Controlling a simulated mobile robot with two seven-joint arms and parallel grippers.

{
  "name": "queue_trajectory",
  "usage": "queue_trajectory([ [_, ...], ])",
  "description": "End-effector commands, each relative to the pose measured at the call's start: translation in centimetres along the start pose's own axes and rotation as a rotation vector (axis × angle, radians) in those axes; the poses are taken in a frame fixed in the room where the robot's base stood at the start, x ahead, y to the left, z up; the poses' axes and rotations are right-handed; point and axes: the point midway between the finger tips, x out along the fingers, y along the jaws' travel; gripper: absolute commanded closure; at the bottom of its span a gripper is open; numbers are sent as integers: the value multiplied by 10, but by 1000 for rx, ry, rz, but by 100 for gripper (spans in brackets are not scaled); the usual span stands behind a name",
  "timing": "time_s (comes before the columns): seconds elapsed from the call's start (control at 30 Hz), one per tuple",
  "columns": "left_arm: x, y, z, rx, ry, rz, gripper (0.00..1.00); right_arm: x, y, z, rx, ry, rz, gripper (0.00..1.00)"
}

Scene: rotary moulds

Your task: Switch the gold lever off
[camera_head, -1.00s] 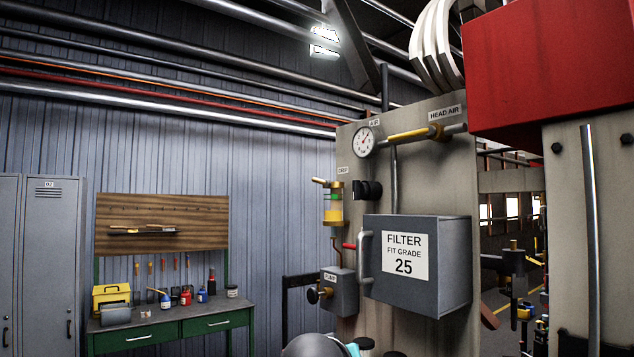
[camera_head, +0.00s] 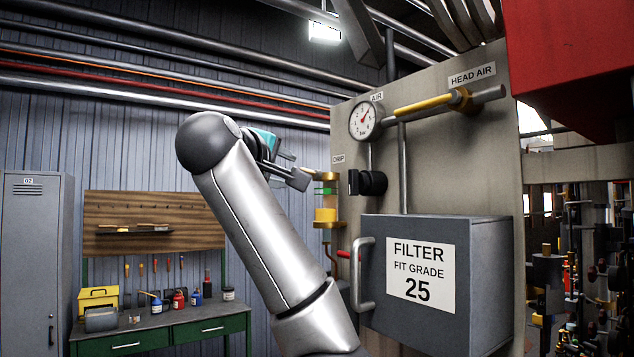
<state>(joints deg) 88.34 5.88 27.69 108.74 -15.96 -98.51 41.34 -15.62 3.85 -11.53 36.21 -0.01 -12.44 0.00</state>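A gold lever (camera_head: 312,173) sticks out leftward from the top of the DRIP oiler (camera_head: 326,214), a glass cup with yellow and green in it. Another gold-yellow handle (camera_head: 425,105) lies along the HEAD AIR pipe at the upper right. My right gripper (camera_head: 292,168) is raised at the end of the grey arm that comes up from the bottom middle. Its fingers look apart and point right, close by the oiler's lever and partly covering it. I cannot tell whether they touch it. My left gripper is not in view.
The grey FILTER box (camera_head: 480,285) with its handle (camera_head: 362,275) juts out below the oiler. An AIR gauge (camera_head: 365,121) and a black knob (camera_head: 368,183) are on the panel (camera_head: 450,165). A green workbench (camera_head: 170,330) stands at the left.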

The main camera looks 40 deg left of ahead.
Motion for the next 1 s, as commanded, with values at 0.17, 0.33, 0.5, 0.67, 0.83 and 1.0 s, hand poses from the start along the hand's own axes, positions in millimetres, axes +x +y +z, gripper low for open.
queue_trajectory([
  [0.17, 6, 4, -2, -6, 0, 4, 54, -4, 2, -6, -1, 11, 2, 100],
  [0.33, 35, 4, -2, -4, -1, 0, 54, -20, 7, 44, -7, -75, 8, 100],
  [0.5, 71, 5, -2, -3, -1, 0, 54, -35, 8, 47, -8, -83, 10, 100],
  [0.67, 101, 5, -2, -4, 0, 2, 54, -46, 11, 25, -7, -48, 13, 100],
  [0.83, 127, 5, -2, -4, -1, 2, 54, -57, 9, 11, -4, -27, 11, 100],
  [1.0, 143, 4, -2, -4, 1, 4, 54, -63, 2, 11, 0, -29, 2, 100],
])
